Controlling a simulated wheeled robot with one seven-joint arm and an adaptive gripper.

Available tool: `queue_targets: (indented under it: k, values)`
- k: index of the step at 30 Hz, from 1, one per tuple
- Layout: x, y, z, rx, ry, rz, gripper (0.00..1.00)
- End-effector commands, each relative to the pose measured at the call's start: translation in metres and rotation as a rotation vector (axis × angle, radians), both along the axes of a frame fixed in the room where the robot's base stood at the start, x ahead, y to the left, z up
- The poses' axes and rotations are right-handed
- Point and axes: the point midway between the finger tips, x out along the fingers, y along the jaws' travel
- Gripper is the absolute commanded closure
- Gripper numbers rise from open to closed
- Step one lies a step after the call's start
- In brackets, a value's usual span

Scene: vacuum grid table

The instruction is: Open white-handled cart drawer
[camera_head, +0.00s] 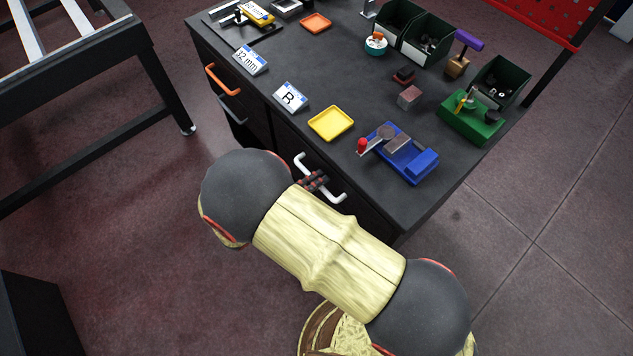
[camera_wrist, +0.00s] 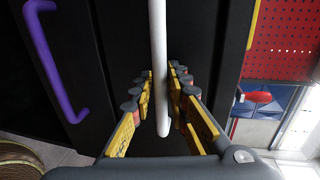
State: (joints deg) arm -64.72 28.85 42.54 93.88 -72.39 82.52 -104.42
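The white handle (camera_head: 332,190) is a bar on the front of the dark cart's near drawer (camera_head: 289,140), which looks closed. It also shows in the wrist view as a white bar (camera_wrist: 158,50) running down the middle. My gripper (camera_head: 314,181) is at the handle, its fingers across the middle of the bar. In the wrist view my gripper (camera_wrist: 161,75) has one yellow-and-grey finger on each side of the bar, with the tips close against it. It looks shut on the handle. My arm hides part of the drawer front.
An orange handle (camera_head: 222,80) and a grey handle (camera_head: 230,107) are on the cart front at left. A purple handle (camera_wrist: 55,62) shows in the wrist view. The cart top (camera_head: 340,70) holds a yellow tray (camera_head: 331,123), a blue vise (camera_head: 402,155) and bins. Open floor lies in front.

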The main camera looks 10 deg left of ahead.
Motion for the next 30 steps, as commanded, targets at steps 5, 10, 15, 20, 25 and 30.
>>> queue_targets:
  k: [5, 10, 15, 20, 25, 30]
  values:
    - [-0.0003, 0.0002, 0.0004, 0.000, 0.000, 0.000, 0.88]
    - [-0.0003, 0.0002, 0.0002, 0.000, 0.000, 0.000, 0.97]
    - [-0.0004, 0.0003, 0.0001, 0.000, 0.000, 0.000, 1.00]
    - [-0.0005, 0.0003, -0.0001, 0.001, 0.001, 0.000, 1.00]
    - [-0.0006, 0.0002, -0.0003, 0.001, 0.001, 0.000, 1.00]
    - [-0.0006, 0.0002, -0.0004, 0.001, 0.001, 0.000, 1.00]
